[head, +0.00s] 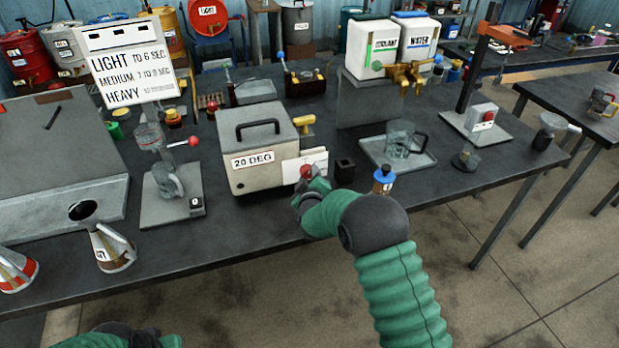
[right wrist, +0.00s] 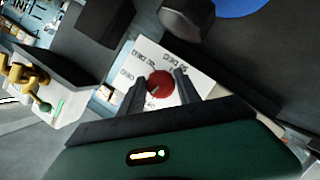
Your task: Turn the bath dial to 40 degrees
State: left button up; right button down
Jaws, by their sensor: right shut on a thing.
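The bath (head: 255,155) is a grey box with a black lid handle and a "20 DEG" label on its front. Its red dial (head: 306,171) sits on a white plate at the right of the front. In the right wrist view the dial (right wrist: 159,84) shows between the two fingers, with printed degree marks around it, too blurred to read surely. My right gripper (head: 303,180) is at the dial and shut on it. My left arm shows only as a green and black part at the bottom left; its fingers are out of view.
A small black block (head: 344,171) and a blue-capped bottle (head: 383,180) stand just right of the dial. A tray with a glass jug (head: 399,138) lies beyond them. A stand with a beaker (head: 168,180) is left of the bath. The table's front edge is close below.

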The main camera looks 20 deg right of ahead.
jog(key=shift+f+m+g+y+b, duration=0.15)
jog(key=shift+m+g+y+b, duration=0.15)
jog(key=shift+m+y+b, duration=0.75)
jog(key=m+y+b, duration=0.1)
jog(key=m+b, duration=0.1)
jog(key=shift+d+m+b, duration=0.1)
jog(key=shift+m+b, duration=0.2)
jog(key=shift+m, duration=0.05)
jog(key=shift+m+y+b, duration=0.45)
jog(key=shift+m+b, duration=0.1)
jog(key=shift+m, duration=0.15)
jog(key=shift+d+r+m+y+b, duration=0.1)
jog(key=shift+r+m+y+b, duration=0.15)
jog(key=shift+m+y, duration=0.3)
jog(key=m+y, duration=0.1)
jog(key=m, duration=0.1)
jog(key=shift+d+m+y, duration=0.1)
jog(key=shift+m+y, duration=0.65)
jog(key=shift+m, duration=0.2)
jog(key=shift+f+m+y+b, duration=0.2)
jog(key=shift+m+y+b, duration=0.4)
jog(key=shift+m+b, duration=0.5)
jog(key=shift+d+r+m+t+y+b, duration=0.1)
jog(key=shift+m+t+y+b, duration=0.35)
jog(key=shift+m+b, duration=0.35)
